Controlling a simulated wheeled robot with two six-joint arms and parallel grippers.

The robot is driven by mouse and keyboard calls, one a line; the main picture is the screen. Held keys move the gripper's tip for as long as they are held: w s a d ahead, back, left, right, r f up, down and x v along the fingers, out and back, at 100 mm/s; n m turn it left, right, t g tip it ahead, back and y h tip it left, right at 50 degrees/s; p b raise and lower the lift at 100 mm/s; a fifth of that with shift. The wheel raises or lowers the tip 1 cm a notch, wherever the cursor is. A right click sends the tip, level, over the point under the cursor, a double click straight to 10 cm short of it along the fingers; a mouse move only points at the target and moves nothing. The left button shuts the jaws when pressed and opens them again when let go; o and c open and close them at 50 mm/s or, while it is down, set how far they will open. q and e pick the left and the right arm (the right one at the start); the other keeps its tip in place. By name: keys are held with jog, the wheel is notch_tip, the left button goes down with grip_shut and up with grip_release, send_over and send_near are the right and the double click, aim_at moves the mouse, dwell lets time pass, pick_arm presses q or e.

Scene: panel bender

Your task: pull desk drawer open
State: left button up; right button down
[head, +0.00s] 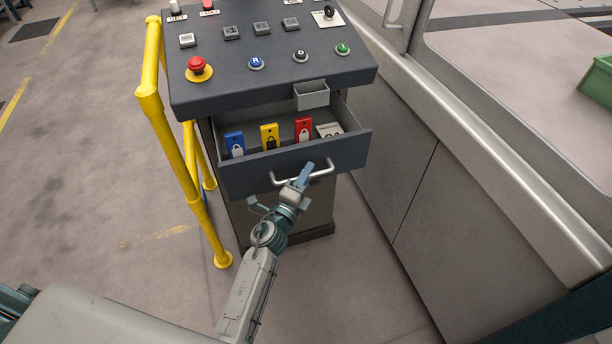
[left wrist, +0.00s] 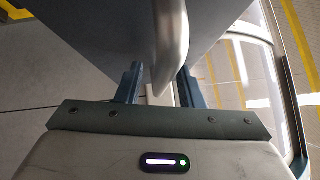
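The desk drawer (head: 290,167) is a dark grey box front under the control desk (head: 275,90). It stands pulled out, and its inside shows. A light metal bar handle (head: 325,172) crosses its front. My left gripper (head: 305,174) is at the middle of this handle, with a blue finger over the bar. The exact contact is hard to see. My right gripper is not in view.
Blue (head: 234,143), yellow (head: 269,136) and red (head: 303,129) padlock-marked items sit in the drawer. A yellow rail (head: 176,150) stands close at the left. A grey machine side (head: 415,170) bounds the right. Open floor lies left of the rail.

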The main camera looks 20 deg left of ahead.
pick_arm(q)
jog(key=shift+s, duration=0.25)
jog(key=b+v, duration=0.2)
jog(key=v, duration=0.8)
jog(key=shift+s+a, duration=0.1)
jog(key=shift+s, duration=0.05)
